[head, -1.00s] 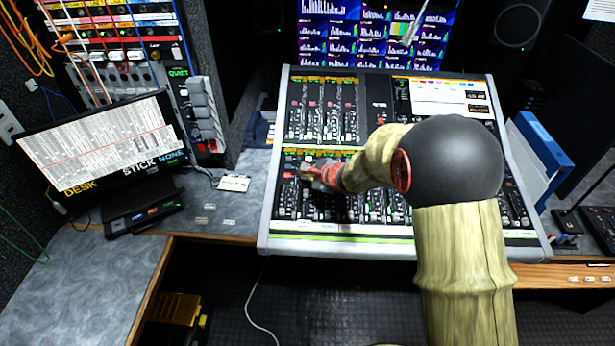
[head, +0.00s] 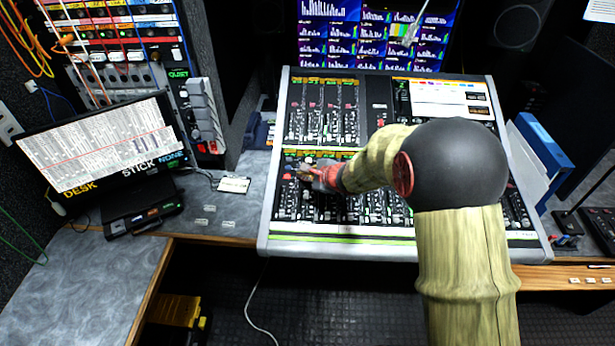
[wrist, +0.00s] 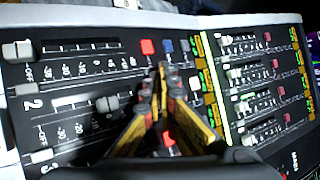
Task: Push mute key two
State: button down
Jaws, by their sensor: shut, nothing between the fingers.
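The mixing desk (head: 340,241) lies below my arm, and my gripper (head: 302,172) is over the left end of its lower channel bank. In the wrist view my gripper (wrist: 160,72) is shut and empty, its fingertips low over the keys. A red key (wrist: 148,47) and a blue key (wrist: 168,45) show just past the tips. The number 2 (wrist: 32,104) is printed at the left. My fingers cover keys in the middle row, so I cannot tell mute key two there or any contact.
Fader knobs (wrist: 107,103) stand up left of my fingers. In the head view a monitor (head: 103,145) stands on the left desktop, and blue binders (head: 543,145) are right of the desk. A wall of meter screens (head: 330,38) is behind.

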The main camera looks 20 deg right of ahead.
jog(key=shift+r, duration=0.45)
jog(key=r+p, duration=0.1)
jog(key=r, duration=0.1)
jog(key=r+p, duration=0.1)
jog(key=r, duration=0.1)
jog(key=s+r+p, duration=0.1)
jog(key=r+p, duration=0.1)
jog(key=shift+a, duration=0.15)
dwell(0.6)
